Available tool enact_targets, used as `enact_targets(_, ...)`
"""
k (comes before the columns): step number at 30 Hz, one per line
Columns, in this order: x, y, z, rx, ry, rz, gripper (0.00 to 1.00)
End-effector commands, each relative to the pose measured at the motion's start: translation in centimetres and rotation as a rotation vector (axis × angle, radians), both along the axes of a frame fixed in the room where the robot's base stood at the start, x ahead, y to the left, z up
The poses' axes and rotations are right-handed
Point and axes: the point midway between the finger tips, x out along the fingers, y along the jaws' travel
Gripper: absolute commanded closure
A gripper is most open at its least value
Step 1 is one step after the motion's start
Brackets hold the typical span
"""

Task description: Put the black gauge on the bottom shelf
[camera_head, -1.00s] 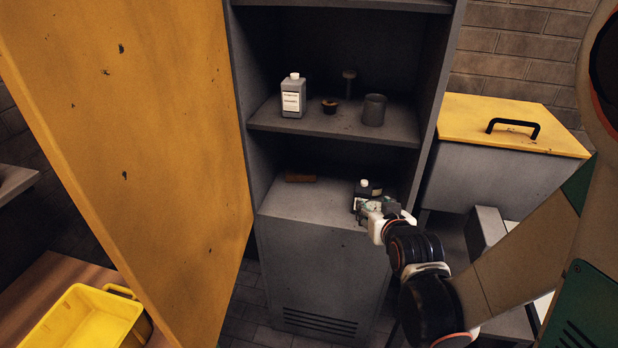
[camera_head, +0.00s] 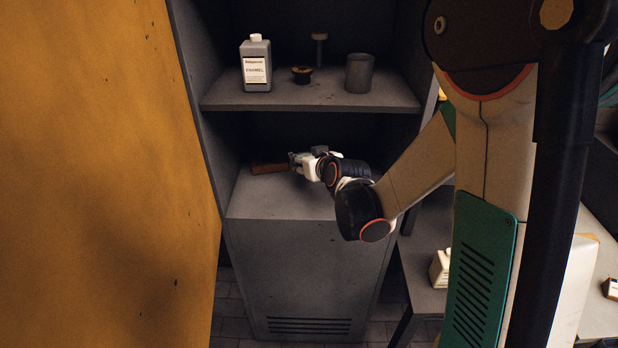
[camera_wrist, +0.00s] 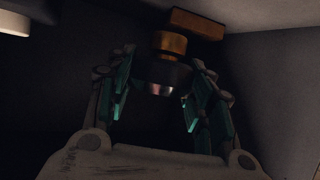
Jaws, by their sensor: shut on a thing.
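My gripper (camera_head: 300,161) reaches into the lower compartment of the grey cabinet, above or at the bottom shelf (camera_head: 275,203). In the wrist view my gripper (camera_wrist: 163,66) has its teal-padded fingers on either side of the black gauge (camera_wrist: 165,73), shut on it. The gauge shows a black body, a brass part on one side and a silvery end on the other. In the head view my gripper hides most of it. I cannot tell whether the gauge touches the shelf.
A brown block (camera_head: 268,168) lies on the bottom shelf just left of my gripper. A yellow door (camera_head: 110,150) stands open at left. The shelf's front is clear.

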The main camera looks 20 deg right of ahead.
Motion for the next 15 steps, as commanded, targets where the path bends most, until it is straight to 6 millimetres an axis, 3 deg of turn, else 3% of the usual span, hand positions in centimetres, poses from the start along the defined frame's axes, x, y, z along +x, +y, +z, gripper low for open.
enact_targets(2, 0.8, -0.3, -0.9, 0.003, 0.0, 0.04, 0.81)
enact_targets(11, 1.3, 0.1, 0.8, 0.001, 0.001, 0.193, 0.81)
enact_targets(15, 1.3, 0.2, -1.0, 0.0, 0.0, 0.21, 0.81)
